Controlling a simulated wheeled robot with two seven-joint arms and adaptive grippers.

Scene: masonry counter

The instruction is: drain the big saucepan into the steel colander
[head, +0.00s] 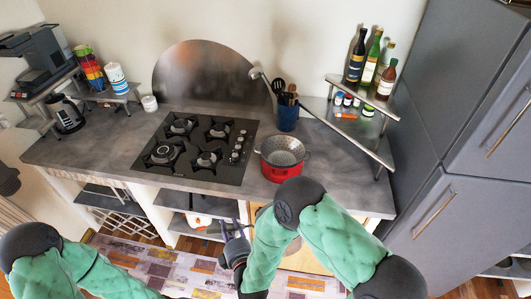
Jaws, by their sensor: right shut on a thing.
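The steel colander (283,148) is grey and perforated. It sits in the mouth of a red pot (281,173) on the counter, right of the hob. A pale pan with some orange-red on it, seemingly the big saucepan (199,221), shows low in front of the counter, partly hidden. My right gripper (228,233) is beside it, below the counter's front edge, and is shut, seemingly on the pan's dark handle; the grip itself is small and partly hidden. My left arm shows at the lower left, but its gripper is out of view.
The black gas hob (198,147) has bare burners. A blue utensil holder (287,118) stands behind the colander, and a corner shelf (362,103) with bottles is to the right. Tall grey cabinets (440,130) bound the right side.

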